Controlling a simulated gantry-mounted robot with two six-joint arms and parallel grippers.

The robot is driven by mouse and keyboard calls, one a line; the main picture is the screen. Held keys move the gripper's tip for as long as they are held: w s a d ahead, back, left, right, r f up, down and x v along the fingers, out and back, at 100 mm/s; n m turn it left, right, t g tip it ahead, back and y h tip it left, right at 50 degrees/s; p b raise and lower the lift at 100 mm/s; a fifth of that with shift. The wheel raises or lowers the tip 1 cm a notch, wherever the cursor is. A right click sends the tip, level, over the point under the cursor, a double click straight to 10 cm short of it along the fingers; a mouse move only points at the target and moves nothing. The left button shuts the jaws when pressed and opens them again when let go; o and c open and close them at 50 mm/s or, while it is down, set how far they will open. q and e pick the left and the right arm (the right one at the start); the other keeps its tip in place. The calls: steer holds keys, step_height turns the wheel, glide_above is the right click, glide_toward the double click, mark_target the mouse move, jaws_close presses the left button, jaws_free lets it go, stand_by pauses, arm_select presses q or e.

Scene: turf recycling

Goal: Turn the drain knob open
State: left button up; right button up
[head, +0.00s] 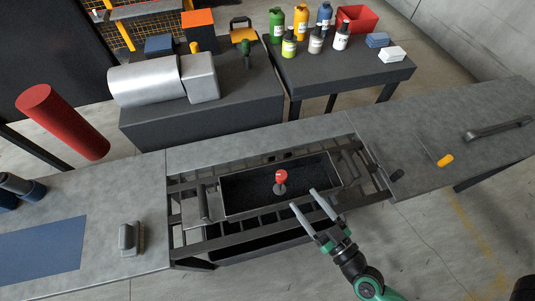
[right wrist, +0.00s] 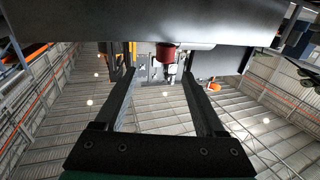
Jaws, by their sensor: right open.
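The red drain knob (head: 281,176) stands on a short dark stem in the dark tray (head: 226,205), which is set in a frame in the bench gap. My right gripper (head: 302,198) is open and empty. Its fingers reach in from the front right over the tray's near edge, pointing at the knob but apart from it. In the right wrist view, the picture is upside down, and a red shape (right wrist: 166,52), likely the knob, shows past the open fingers (right wrist: 159,72). My left gripper is not in view.
A grey block (head: 130,238) and blue mat (head: 42,245) lie on the left bench. A small orange piece (head: 445,160) and dark handle (head: 497,128) are on the right bench. Behind are a metal cylinder (head: 150,81), several bottles and a red bin (head: 358,20).

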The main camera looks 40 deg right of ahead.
mark_target(282, 174)
steer(key=w, duration=0.7)
steer(key=w+d+p, duration=0.1)
steer(key=w, duration=0.2)
steer(key=shift+w, duration=0.4)
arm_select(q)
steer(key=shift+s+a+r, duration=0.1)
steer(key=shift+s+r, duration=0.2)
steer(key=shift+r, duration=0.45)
arm_select(e)
steer(key=shift+c, duration=0.2)
jaws_close()
steer(key=y+b, duration=0.1)
steer(key=b, duration=0.1)
steer(key=n+y+b, duration=0.1)
steer(key=b, duration=0.2)
steer(key=n+y+b, duration=0.1)
steer(key=y+b, duration=0.1)
steer(key=b, duration=0.1)
steer(key=shift+d+f, duration=0.1)
steer(key=shift+f, duration=0.25)
steer(key=shift+r+n+y+b, duration=0.1)
steer(key=shift+n+y+b, duration=0.25)
steer(key=shift+n+y, duration=0.05)
steer(key=shift+r, duration=0.15)
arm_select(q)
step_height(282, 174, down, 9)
arm_select(e)
steer(key=shift+r, duration=0.1)
